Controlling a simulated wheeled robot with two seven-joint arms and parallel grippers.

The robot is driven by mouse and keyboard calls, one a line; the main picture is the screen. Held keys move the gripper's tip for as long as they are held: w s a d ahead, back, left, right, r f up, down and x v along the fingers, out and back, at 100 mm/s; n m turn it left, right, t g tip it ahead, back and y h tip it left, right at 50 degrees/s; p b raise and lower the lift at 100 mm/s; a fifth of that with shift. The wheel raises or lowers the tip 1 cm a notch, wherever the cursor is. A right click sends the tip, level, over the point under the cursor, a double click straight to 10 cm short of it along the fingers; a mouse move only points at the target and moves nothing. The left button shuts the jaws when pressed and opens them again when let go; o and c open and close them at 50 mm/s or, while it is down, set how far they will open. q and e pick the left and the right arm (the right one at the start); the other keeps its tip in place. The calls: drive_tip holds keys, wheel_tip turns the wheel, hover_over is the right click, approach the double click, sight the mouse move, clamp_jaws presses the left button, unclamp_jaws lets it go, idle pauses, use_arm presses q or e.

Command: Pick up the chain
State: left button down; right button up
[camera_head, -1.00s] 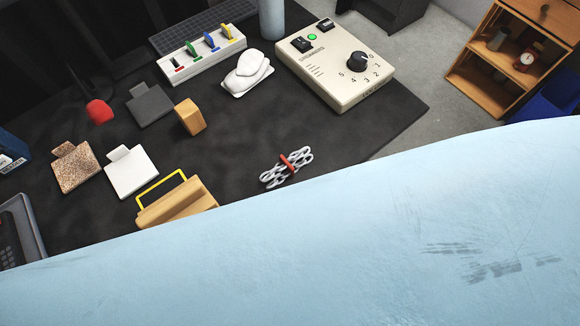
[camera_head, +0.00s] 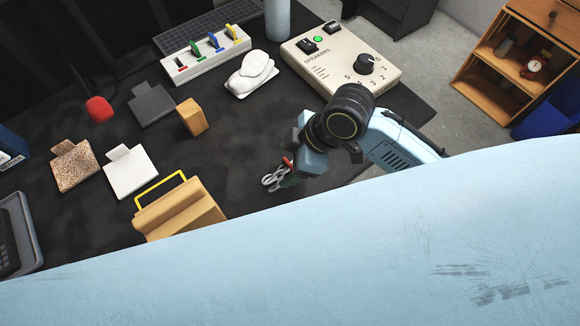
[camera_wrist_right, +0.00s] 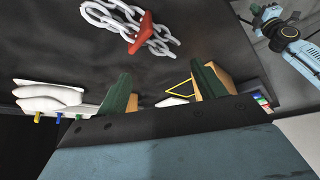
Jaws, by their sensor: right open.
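The chain (camera_head: 271,181) is a small bundle of pale metal links with a red piece across its middle. It lies on the dark table, partly hidden by my right gripper (camera_head: 287,178) in the head view. In the right wrist view, the chain (camera_wrist_right: 103,17) lies ahead of the fingertips, toward the upper left, with a clear gap between. The two green fingers of my right gripper (camera_wrist_right: 163,84) stand apart with nothing between them.
A wooden block (camera_head: 180,209) with a yellow frame stands left of the chain. A speaker control box (camera_head: 335,62), a white mouse-like object (camera_head: 252,72) and a switch strip (camera_head: 205,55) are farther back. The dark table (camera_head: 235,150) is bare just left of my right gripper.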

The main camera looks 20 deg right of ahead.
drive_tip(key=w+r+n+g, duration=0.1)
drive_tip(key=n, duration=0.1)
drive_tip(key=w+d+r+n, duration=0.1)
drive_tip(key=n, duration=0.1)
drive_tip(key=shift+w+d+g, duration=0.15)
drive_tip(key=shift+d+g, duration=0.05)
drive_tip(key=shift+g, duration=0.2)
drive_tip(key=w+d+r+n+g+h, duration=0.1)
drive_tip(key=w+d+r+n+g, duration=0.1)
drive_tip(key=d+r+n, duration=0.15)
drive_tip(key=x, duration=0.2)
drive_tip(key=b+x, duration=0.1)
drive_tip(key=x, duration=0.1)
drive_tip(key=d+x, duration=0.1)
drive_tip(key=x, duration=0.2)
drive_tip(key=shift+f+b, duration=0.2)
drive_tip(key=shift+b, duration=0.2)
drive_tip(key=shift+s+a+f, duration=0.1)
drive_tip(key=shift+a+f, duration=0.15)
drive_tip(key=shift+f, duration=0.15)
drive_tip(key=b+x, duration=0.1)
drive_tip(key=x, duration=0.4)
drive_tip(key=shift+s+a, duration=0.15)
drive_tip(key=shift+a, duration=0.05)
use_arm(q)
drive_tip(key=a+f, duration=0.2)
drive_tip(key=f, duration=0.1)
drive_tip(key=shift+w+a, duration=0.3)
drive_tip(key=shift+w, duration=0.1)
